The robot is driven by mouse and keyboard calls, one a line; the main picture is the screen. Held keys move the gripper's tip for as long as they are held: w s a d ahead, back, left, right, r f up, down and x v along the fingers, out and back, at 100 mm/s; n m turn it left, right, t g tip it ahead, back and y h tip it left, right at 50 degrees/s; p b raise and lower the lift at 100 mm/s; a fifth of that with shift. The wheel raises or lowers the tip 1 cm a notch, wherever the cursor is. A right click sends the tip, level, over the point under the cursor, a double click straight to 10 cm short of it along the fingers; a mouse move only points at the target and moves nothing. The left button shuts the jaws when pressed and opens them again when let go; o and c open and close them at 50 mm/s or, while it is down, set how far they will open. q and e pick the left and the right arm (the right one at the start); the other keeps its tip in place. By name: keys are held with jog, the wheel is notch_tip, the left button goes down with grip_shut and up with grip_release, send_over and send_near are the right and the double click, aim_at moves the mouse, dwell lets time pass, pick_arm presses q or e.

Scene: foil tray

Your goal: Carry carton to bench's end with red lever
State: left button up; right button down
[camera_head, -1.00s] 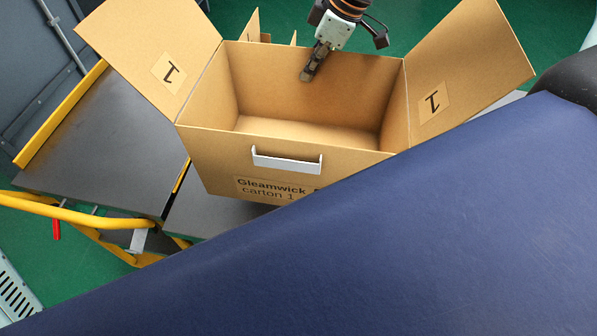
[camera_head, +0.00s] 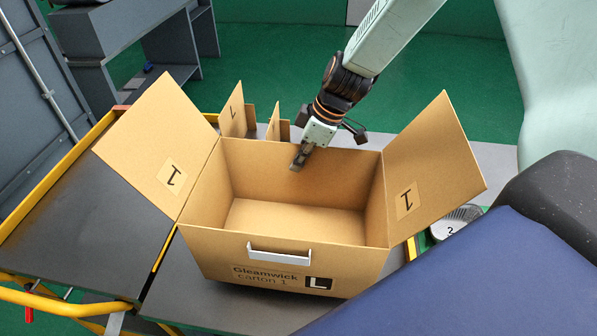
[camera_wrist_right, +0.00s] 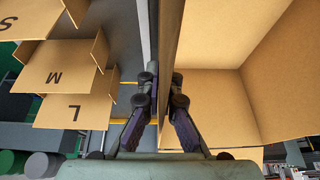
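The open cardboard carton (camera_head: 270,260), marked "Gleamwick carton 1" and "L", stands on the dark bench top (camera_head: 90,235), flaps spread. A white handle (camera_head: 280,255) is on its near wall. My right gripper (camera_head: 299,160) is at the middle of the far wall's top edge. In the right wrist view its fingers (camera_wrist_right: 164,85) straddle the carton wall (camera_wrist_right: 170,50) and look closed on it. A small red part, probably the red lever (camera_head: 28,314), hangs below the yellow rail at the lower left. My left gripper is out of view.
Yellow rails (camera_head: 65,305) edge the bench. A grey desk (camera_head: 100,35) is at the back left. The bench top left of the carton is bare.

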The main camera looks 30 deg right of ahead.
jog(key=x, duration=0.2)
jog(key=shift+s+f, duration=0.1)
jog(key=shift+f, duration=0.4)
jog(key=shift+w+d+f, duration=0.1)
jog(key=shift+w+f, duration=0.15)
jog(key=shift+w, duration=0.3)
jog(key=c, duration=2)
grip_release()
jog(key=shift+s, duration=0.15)
jog(key=o, duration=0.5)
jog(key=shift+s+d+r, duration=0.1)
jog(key=shift+s+r, duration=0.25)
jog(key=shift+s, duration=0.3)
jog(key=p+v, duration=0.3)
jog(key=v, duration=0.9)
jog(key=shift+w, duration=0.15)
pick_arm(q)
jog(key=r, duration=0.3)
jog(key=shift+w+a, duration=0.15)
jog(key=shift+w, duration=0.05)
pick_arm(e)
jog(key=shift+w+f, duration=0.2)
jog(key=shift+w, duration=0.2)
